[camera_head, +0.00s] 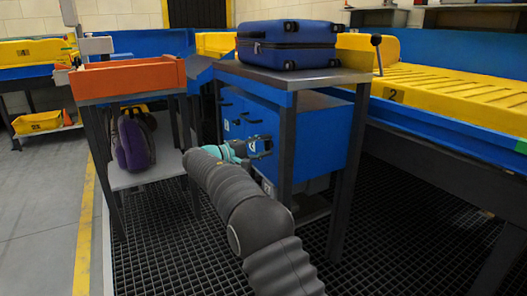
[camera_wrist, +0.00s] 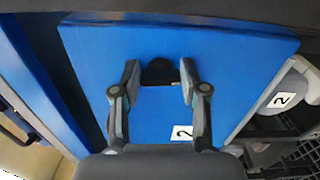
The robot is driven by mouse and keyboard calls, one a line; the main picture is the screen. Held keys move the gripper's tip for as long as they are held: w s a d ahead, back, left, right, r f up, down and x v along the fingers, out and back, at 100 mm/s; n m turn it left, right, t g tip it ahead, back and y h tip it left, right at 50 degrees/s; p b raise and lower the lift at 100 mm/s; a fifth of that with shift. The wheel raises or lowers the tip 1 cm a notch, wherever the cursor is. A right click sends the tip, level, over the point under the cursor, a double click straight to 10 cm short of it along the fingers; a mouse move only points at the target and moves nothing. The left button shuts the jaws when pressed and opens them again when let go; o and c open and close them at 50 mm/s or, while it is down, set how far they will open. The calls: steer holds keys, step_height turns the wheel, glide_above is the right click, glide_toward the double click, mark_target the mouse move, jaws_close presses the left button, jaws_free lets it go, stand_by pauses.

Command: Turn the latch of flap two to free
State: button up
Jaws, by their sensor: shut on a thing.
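The blue flap with a white "2" label (camera_wrist: 235,60) fills most of the wrist view. A black latch (camera_wrist: 158,72) sits near the flap's upper middle, partly covered. My gripper (camera_wrist: 159,80) has a finger on each side of the latch and is shut on it. Its turn angle is hard to tell. In the head view, my gripper (camera_head: 262,146) reaches the front of the blue cabinet (camera_head: 325,140) under the table. My arm and gripper hide much of that front there.
A blue suitcase (camera_head: 288,44) lies on the tabletop (camera_head: 262,75) above the cabinet. Table legs stand close to my arm. An orange tray (camera_head: 128,78) is on the stand at left. A grey bin labelled "2" (camera_wrist: 300,88) is beside the flap.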

steer(key=shift+m, duration=0.6)
steer(key=o, duration=1.1)
steer(key=shift+o, duration=0.2)
steer(key=shift+s+a, duration=0.1)
steer(key=v, duration=1.1)
steer(key=shift+s+a, duration=0.25)
steer(key=shift+a, duration=0.05)
